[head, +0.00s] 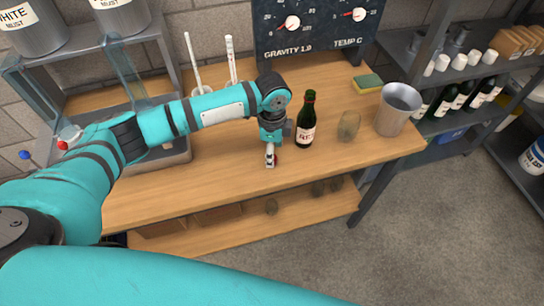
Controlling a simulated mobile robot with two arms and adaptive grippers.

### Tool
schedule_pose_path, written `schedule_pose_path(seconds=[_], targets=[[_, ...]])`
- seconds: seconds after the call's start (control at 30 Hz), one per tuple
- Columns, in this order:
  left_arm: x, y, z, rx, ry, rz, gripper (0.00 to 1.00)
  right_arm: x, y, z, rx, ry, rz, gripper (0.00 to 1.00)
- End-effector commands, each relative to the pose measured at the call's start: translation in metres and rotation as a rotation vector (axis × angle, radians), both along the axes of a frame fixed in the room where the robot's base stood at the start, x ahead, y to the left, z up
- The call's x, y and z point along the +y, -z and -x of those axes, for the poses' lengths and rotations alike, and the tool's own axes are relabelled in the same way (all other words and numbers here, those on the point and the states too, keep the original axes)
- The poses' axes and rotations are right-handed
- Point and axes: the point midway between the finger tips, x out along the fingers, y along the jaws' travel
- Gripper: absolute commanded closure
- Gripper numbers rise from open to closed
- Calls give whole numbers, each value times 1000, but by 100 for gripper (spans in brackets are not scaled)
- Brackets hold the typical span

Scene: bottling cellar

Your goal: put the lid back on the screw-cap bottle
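A dark green bottle (306,126) with a white label with red print stands upright on the wooden bench. Its mouth is too small to make out clearly. My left gripper (270,161) points down at the bench just left of the bottle, apart from it. A small dark red thing (276,158), perhaps the lid, shows at its fingertips. The fingers are too small to tell whether they are open or shut on it. My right gripper is out of view.
On the wooden bench (230,168), a cloudy glass (349,126), a metal cup (397,108) and a sponge (367,84) stand right of the bottle. A gauge panel (315,28) rises behind. A shelf with several bottles (463,95) is at right. The bench's front edge is close to my gripper.

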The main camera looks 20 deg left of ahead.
Motion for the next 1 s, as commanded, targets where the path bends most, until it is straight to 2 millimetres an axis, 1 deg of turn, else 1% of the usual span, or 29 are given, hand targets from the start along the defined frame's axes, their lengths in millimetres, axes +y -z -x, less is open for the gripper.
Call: schedule_pose_path(seconds=[0.03,0.1,0.2,0.57,0.83,0.87,1.0], targets=[[-1,6,1,2,0,-2,42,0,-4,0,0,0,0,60],[-1,16,1,1,-1,-1,42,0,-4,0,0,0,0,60],[-1,23,1,0,1,-1,42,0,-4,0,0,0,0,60],[0,25,1,-2,1,0,42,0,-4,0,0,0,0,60],[0,25,0,-2,1,0,77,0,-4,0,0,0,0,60],[0,25,0,-2,1,0,79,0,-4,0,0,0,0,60],[0,25,0,-2,1,0,80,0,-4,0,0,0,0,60]])
